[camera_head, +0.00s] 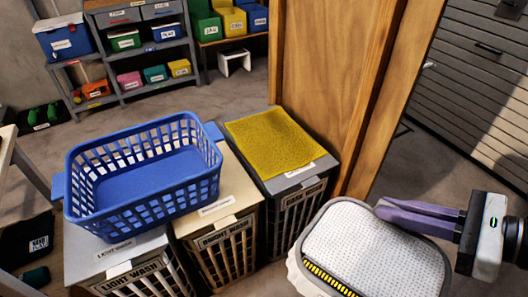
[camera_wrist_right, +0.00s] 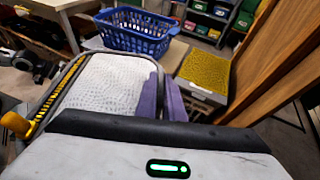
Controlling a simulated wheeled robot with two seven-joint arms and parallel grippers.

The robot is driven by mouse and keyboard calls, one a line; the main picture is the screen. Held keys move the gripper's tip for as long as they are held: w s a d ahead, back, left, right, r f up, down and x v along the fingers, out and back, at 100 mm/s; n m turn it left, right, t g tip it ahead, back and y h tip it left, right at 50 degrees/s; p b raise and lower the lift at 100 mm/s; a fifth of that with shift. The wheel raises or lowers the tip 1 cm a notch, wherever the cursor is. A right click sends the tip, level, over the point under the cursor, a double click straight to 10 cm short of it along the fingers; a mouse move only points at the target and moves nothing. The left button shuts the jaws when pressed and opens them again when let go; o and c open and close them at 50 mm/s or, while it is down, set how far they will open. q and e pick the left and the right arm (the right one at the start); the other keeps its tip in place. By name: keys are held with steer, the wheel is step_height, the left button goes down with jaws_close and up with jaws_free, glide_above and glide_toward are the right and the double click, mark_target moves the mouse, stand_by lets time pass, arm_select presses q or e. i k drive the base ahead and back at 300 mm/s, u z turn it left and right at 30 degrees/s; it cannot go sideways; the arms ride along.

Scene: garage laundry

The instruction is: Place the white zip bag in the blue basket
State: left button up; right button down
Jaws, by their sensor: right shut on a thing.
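The white zip bag (camera_head: 372,248) has a textured white face, a grey rim and a black-and-yellow zip along its lower edge. It is at the lower right of the head view and also shows in the right wrist view (camera_wrist_right: 108,85). My right gripper (camera_head: 388,210) is shut on the bag's rim with its purple fingers, which also show in the wrist view (camera_wrist_right: 163,98). The bag is held to the right of the blue basket (camera_head: 148,182), apart from it. The basket looks empty and sits on top of the hampers; it also shows in the wrist view (camera_wrist_right: 135,42). My left gripper is not in view.
Labelled hampers (camera_head: 222,240) stand under the basket. A yellow cloth (camera_head: 272,142) lies on the hamper to its right. A wooden post (camera_head: 325,85) rises behind that hamper. Shelves (camera_head: 150,50) with bins stand at the back left.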

mark_target(149, 175)
steer(key=u, duration=0.65)
steer(key=i, duration=0.7)
steer(key=u, duration=1)
steer(key=i, duration=0.3)
steer(key=u, duration=0.3)
